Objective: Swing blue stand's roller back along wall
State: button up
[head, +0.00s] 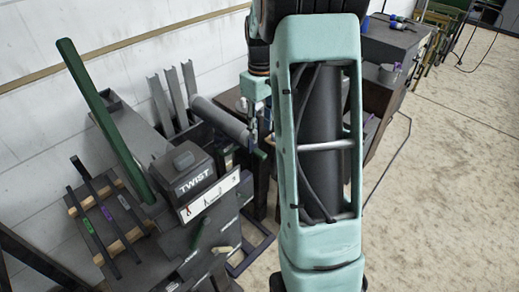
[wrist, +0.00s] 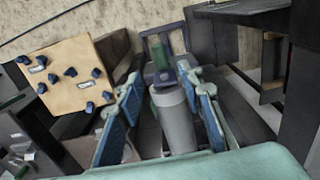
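The roller (head: 222,120) is a grey cylinder in the head view, lying at a slant beside the white wall (head: 150,40). A dark blue stand frame (head: 262,243) shows below it, partly hidden by the machine and my arm. In the wrist view the roller (wrist: 176,120) lies lengthwise between my fingers, with a dark green piece (wrist: 160,55) at its far end. My gripper (wrist: 160,74) is open, with blue-padded fingers on either side of the roller. A gap shows at the left finger; contact at the right finger is unclear. In the head view my arm hides most of the gripper.
A dark machine marked TWIST (head: 196,184) stands in front of the roller. Grey upright channels (head: 173,95) and a green bar (head: 105,120) stand to its left. A dark bench (head: 385,45) is behind my arm. Open floor (head: 450,200) lies to the right.

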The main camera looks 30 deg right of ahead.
aim_at(261, 153)
notch_tip(261, 153, down, 10)
jog(key=shift+r, duration=0.1)
dwell(0.4)
grip_shut()
